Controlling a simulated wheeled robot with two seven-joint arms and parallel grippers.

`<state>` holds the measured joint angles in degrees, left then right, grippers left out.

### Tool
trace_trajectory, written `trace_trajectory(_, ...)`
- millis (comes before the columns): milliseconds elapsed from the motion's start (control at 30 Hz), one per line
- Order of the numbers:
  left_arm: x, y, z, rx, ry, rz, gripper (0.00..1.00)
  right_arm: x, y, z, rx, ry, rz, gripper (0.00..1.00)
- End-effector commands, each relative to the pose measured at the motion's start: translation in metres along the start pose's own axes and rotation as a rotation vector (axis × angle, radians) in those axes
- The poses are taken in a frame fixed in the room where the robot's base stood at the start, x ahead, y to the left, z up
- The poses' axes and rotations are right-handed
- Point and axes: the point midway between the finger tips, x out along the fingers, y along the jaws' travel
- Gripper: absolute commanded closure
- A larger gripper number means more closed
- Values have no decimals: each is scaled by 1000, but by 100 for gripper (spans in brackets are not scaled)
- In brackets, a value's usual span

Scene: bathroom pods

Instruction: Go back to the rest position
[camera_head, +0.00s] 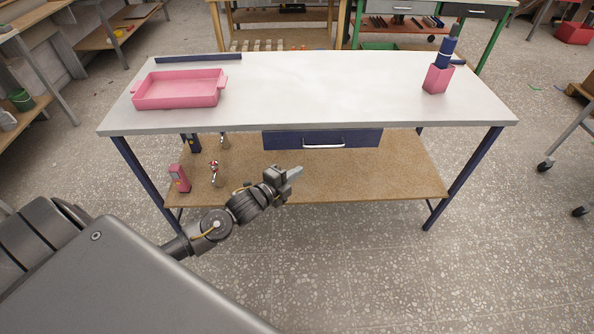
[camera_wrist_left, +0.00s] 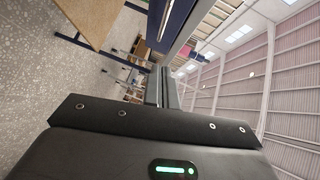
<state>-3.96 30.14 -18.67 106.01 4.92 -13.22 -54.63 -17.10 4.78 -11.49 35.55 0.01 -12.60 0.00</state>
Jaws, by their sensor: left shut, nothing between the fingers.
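My left gripper (camera_head: 292,174) is in front of the workbench, below the level of its top, with its fingers pointing right. Its fingers are shut with nothing between them; they also show in the left wrist view (camera_wrist_left: 161,88). The workbench (camera_head: 330,90) has a pale top, dark blue legs and a blue drawer (camera_head: 322,140) that looks shut. The gripper appears apart from the bench and its lower shelf. My right gripper shows in neither view.
A pink tray (camera_head: 180,101) stands at the top's left, and a pink holder (camera_head: 437,79) with a dark blue item stands at its right. Several small items, one a pink block (camera_head: 179,178), stand on the wooden lower shelf (camera_head: 370,170). The speckled floor (camera_head: 420,280) in front is clear.

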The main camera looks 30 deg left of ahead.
Motion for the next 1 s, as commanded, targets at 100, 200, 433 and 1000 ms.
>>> trace_trajectory(100,0,0,0,0,0,0,100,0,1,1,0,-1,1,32)
trace_trajectory(200,0,0,0,-1,0,0,100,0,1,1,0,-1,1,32)
trace_trajectory(433,2,33,22,-227,-49,62,100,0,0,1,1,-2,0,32)
trace_trajectory(1000,-186,424,83,-1028,-781,589,100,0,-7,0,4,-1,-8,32)
